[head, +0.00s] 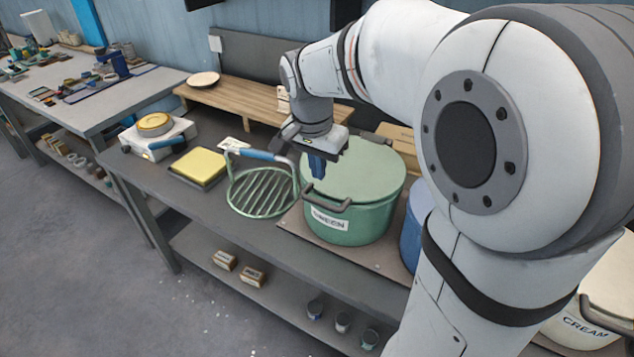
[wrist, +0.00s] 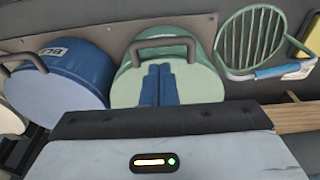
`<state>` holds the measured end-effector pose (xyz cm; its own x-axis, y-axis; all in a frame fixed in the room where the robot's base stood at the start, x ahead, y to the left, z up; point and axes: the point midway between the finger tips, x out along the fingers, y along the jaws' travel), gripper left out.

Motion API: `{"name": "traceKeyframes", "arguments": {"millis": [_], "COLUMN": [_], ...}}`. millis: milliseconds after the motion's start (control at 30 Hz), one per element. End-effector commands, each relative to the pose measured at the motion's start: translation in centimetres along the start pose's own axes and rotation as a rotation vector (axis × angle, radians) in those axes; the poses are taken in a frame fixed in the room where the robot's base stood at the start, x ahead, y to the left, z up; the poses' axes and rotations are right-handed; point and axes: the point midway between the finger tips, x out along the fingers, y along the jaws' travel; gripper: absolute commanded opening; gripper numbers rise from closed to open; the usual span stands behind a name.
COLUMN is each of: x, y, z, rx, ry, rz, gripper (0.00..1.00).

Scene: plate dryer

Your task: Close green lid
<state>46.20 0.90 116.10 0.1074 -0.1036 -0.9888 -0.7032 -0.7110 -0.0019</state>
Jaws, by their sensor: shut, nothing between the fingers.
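The green pot (head: 350,222) stands on a board on the workbench, with a label on its front. Its pale green lid (head: 368,170) lies across the top and looks flat; a grey handle (head: 327,205) sticks out at the front edge. My gripper (head: 317,170) has blue fingers, shut and empty, pointing down at the left front part of the lid, close to the handle. In the wrist view the fingers (wrist: 158,85) overlap the lid (wrist: 196,82), just beside the handle (wrist: 163,45). I cannot tell whether they touch it.
A green wire rack (head: 262,192) with a blue grip stands left of the pot. A blue pot (wrist: 85,75) is close on its other side. A yellow sponge (head: 199,164) and wooden riser (head: 235,97) are farther left and behind.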

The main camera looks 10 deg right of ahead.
Motion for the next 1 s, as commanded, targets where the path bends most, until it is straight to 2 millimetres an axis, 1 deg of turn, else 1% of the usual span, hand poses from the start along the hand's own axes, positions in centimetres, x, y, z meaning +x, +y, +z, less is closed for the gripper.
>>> {"name": "traceKeyframes", "arguments": {"millis": [33, 100, 200, 400, 567, 900, 1000], "x": [1.1, 2.6, 4.5, 7.2, 8.1, 8.3, 8.7], "y": [0.1, 0.1, 0.1, 0.1, 0.1, 0.1, 0.1], "z": [0.0, 0.0, 0.0, -0.1, -0.1, -0.1, 0.0], "rx": [0.0, 0.0, 0.0, 0.001, 0.001, 0.002, 0.002], "ry": [-0.004, -0.004, -0.004, -0.002, 0.0, 0.001, 0.0], "rz": [0.004, 0.005, 0.004, 0.002, 0.001, 0.0, 0.0], "gripper": [0.0, 0.0, 0.0, 0.0, 0.0, 0.0, 0.0]}}
